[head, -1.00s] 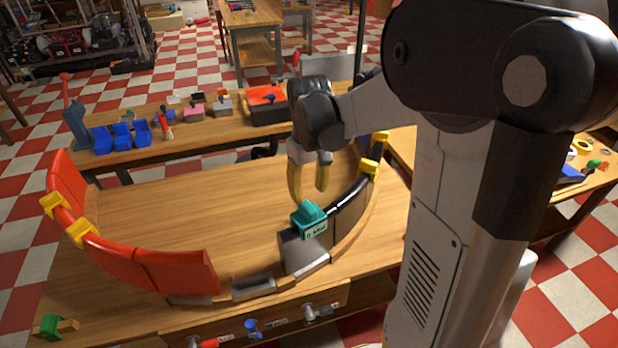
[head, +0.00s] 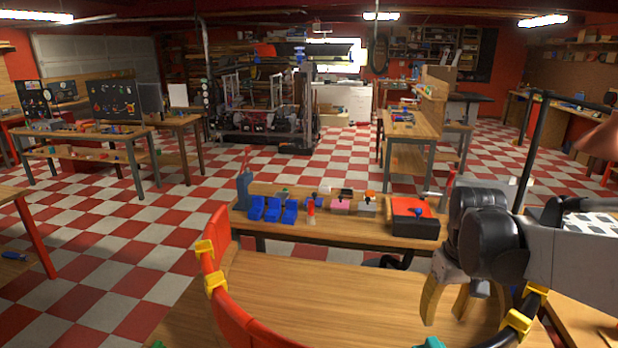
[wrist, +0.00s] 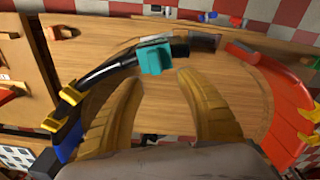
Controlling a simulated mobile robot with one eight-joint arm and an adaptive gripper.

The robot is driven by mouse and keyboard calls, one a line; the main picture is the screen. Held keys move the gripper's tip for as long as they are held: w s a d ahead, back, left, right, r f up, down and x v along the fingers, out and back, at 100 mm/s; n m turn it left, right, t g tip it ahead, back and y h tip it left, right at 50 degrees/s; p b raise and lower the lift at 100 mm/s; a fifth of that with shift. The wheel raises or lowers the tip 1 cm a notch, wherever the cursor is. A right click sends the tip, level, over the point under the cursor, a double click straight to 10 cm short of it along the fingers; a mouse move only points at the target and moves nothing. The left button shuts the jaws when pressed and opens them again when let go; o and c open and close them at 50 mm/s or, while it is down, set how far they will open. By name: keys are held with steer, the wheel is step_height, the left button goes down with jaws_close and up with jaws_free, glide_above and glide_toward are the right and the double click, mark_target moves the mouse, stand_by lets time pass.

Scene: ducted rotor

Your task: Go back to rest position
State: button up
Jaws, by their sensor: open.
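My gripper (head: 450,300) hangs at the right of the head view, over the right part of the wooden table (head: 330,285). Its two yellow fingers are apart, with nothing between them. In the wrist view my gripper (wrist: 160,85) also shows open, its fingers pointing towards the teal clamp (wrist: 153,57) on the curved ring. The clamp sits on a dark segment of the ring, just beyond the fingertips. In the head view only the top of the teal clamp (head: 433,342) shows at the bottom edge.
Red ring segments (head: 232,300) with yellow clamps (head: 210,268) curve along the table's left side. Another yellow clamp (head: 517,321) is right of my gripper. Behind stands a bench with blue bins (head: 272,209) and a red-and-black box (head: 414,218). Checkered floor lies open at left.

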steer(key=s+a+f+t+b, duration=0.2)
steer(key=s+a+t+b, duration=0.2)
steer(key=s+a, duration=0.6)
steer(key=a+t, duration=0.2)
steer(key=shift+f+t, duration=0.2)
steer(key=shift+t, duration=0.1)
stand_by(0.7)
